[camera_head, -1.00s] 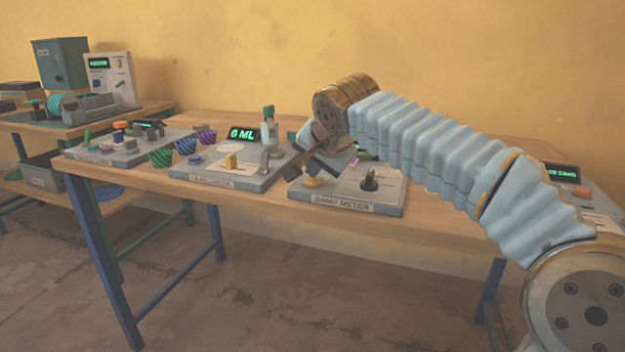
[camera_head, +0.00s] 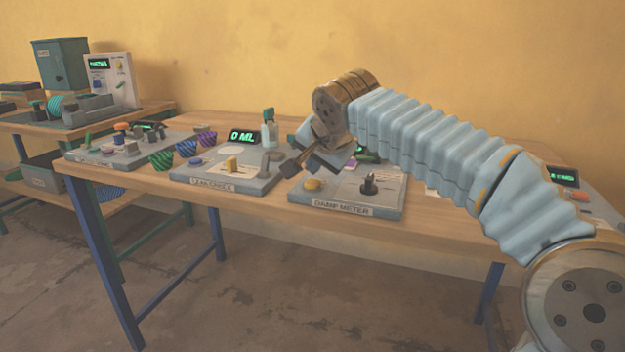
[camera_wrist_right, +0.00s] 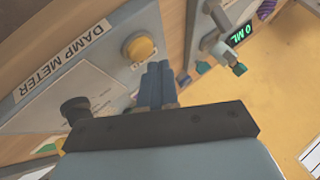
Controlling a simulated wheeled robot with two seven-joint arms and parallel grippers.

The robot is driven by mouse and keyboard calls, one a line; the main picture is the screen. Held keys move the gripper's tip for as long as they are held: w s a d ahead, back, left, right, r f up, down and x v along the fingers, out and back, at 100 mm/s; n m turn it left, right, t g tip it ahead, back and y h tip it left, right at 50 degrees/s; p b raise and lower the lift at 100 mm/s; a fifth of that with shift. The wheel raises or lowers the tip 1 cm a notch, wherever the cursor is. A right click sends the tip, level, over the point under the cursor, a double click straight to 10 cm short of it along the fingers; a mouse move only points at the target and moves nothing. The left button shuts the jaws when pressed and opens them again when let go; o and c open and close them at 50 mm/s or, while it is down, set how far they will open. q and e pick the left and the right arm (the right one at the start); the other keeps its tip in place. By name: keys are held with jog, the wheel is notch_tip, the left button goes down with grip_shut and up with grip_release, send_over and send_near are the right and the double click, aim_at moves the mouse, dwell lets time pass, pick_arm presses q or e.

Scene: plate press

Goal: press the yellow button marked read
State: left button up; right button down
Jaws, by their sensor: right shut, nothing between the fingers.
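A yellow button (camera_head: 313,184) sits on the front left part of the grey damp meter panel (camera_head: 345,209). No mark reading "read" is legible on it. In the right wrist view the yellow button (camera_wrist_right: 139,47) is a round cap just beyond the fingertips, and the panel label "DAMP METER" (camera_wrist_right: 58,62) lies to its left. My right gripper (camera_head: 289,170) is shut and empty, its fingertips above and slightly left of the button in the head view. In the wrist view the shut fingers (camera_wrist_right: 158,72) appear apart from the button. My left gripper is out of view.
The leak check panel (camera_head: 225,185) with a grey tap and a 0 ML display (camera_head: 243,136) stands close to the left. A black knob (camera_head: 369,186) stands right of the button. Patterned cups (camera_head: 187,148) are farther left. The table's front strip is clear.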

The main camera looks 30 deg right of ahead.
aim_at(315, 183)
jog(key=shift+r, duration=0.1)
notch_tip(315, 183, up, 5)
jog(key=p, duration=0.4)
dwell(0.8)
